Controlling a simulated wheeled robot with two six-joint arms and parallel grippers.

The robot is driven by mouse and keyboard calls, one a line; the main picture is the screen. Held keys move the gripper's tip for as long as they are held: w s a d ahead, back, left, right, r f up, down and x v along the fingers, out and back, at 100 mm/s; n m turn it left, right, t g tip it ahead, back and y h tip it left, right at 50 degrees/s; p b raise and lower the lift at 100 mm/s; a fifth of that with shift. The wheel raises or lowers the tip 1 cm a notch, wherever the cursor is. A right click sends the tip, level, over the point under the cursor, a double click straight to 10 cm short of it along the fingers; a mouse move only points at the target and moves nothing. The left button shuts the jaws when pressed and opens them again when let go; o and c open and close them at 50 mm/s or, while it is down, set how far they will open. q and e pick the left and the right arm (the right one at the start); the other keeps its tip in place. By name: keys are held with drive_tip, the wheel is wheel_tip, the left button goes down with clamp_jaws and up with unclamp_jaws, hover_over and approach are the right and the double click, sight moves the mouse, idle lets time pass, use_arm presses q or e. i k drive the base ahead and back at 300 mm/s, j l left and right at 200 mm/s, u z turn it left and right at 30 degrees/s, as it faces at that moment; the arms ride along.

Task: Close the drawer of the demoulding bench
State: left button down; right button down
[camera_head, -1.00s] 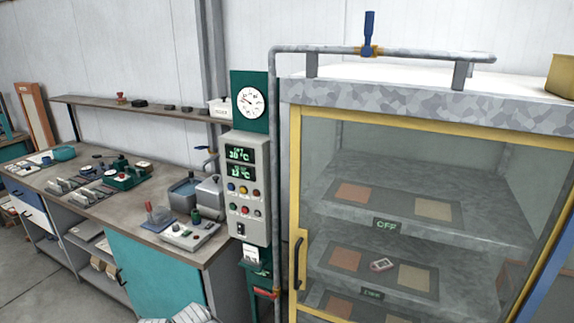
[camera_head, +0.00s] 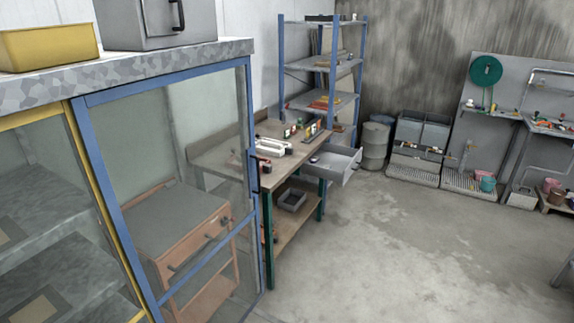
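A workbench (camera_head: 268,181) with a wooden top and dark green legs stands in the middle of the head view, beyond the glass cabinet. A grey drawer (camera_head: 343,172) sticks out from its right side, pulled open. The inside of the drawer shows from above, with a small dark item in its near corner. I take this to be the demoulding bench; no label is readable. Neither of my grippers is in view.
A glass cabinet with a blue-framed door (camera_head: 92,160) fills the left; a wooden cart (camera_head: 190,232) shows through its glass. A blue-posted shelf (camera_head: 320,75) and a drum (camera_head: 375,145) stand behind the bench. The concrete floor (camera_head: 400,240) right of the bench is clear.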

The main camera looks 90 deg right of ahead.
sight(343, 160)
drive_tip(key=z, duration=3.4)
drive_tip(key=i+l+u, duration=0.1)
drive_tip(key=i, duration=0.5)
drive_tip(key=i+l+u, duration=0.15)
drive_tip(key=i, duration=0.45)
drive_tip(key=i+l+u, duration=0.1)
drive_tip(key=i+l, duration=0.25)
drive_tip(key=i, duration=0.25)
drive_tip(key=i+l+u, duration=0.1)
drive_tip(key=i+l, duration=0.2)
drive_tip(key=i, duration=0.3)
drive_tip(key=i+l+u, duration=0.15)
drive_tip(key=i+l, duration=0.2)
drive_tip(key=i, duration=0.2)
drive_tip(key=i+l+u, duration=0.1)
drive_tip(key=i+l, duration=0.3)
drive_tip(key=i, duration=0.15)
